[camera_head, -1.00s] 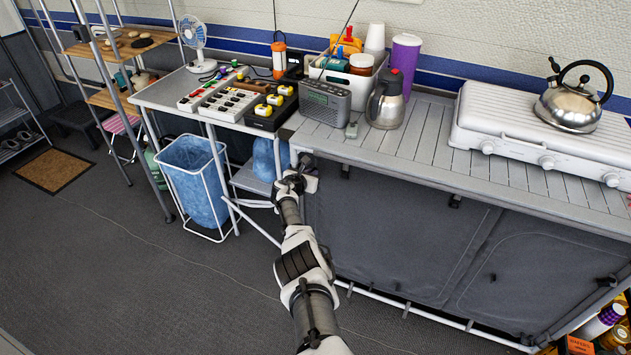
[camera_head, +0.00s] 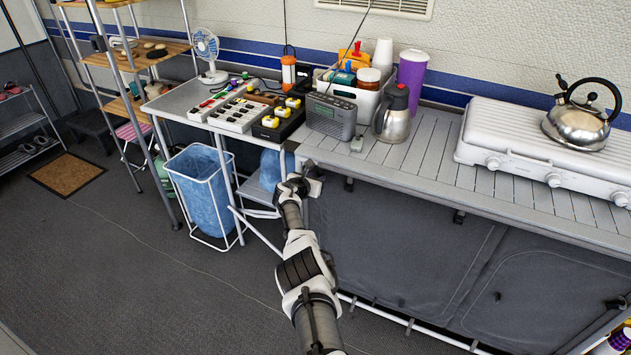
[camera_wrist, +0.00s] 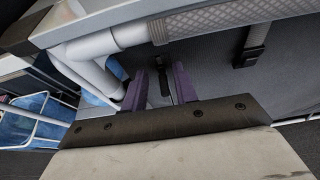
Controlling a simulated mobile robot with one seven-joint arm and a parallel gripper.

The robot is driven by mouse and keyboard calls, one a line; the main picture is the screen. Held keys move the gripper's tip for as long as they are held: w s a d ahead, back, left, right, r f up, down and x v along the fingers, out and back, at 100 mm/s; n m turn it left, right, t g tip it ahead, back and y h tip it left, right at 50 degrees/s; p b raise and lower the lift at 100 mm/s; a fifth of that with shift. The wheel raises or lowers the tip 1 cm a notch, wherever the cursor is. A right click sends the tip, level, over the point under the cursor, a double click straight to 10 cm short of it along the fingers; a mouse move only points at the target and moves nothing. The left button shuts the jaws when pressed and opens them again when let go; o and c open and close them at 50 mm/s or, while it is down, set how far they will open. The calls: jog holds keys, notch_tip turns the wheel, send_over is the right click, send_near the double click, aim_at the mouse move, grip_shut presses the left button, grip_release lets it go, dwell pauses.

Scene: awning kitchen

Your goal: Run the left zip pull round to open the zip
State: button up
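The grey fabric cupboard front (camera_head: 400,240) hangs under the slatted counter, with seams marking its panels. My gripper (camera_head: 303,184) is at the cupboard's upper left corner, just below the counter edge. In the wrist view, my gripper (camera_wrist: 161,88) has its two purple fingers apart. A small dark piece (camera_wrist: 164,82), perhaps the left zip pull, shows between or just behind them; I cannot tell whether they touch it. The fabric (camera_wrist: 205,70) looks flat beyond the fingers. In the head view the arm hides the left pull. A small dark tab (camera_head: 497,297) shows on the right panel.
A white frame tube and joint (camera_wrist: 95,45) lie close left of the fingers. A blue laundry bag (camera_head: 200,190) stands left of the arm. The kettle (camera_head: 580,115) and radio (camera_head: 331,116) are on top.

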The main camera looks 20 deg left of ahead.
jog(key=shift+f, duration=0.3)
jog(key=shift+s, duration=0.15)
jog(key=p+v, duration=0.6)
jog(key=v, duration=0.7)
jog(key=shift+s+r+p, duration=0.2)
jog(key=shift+s+p, duration=0.05)
jog(key=shift+p, duration=0.05)
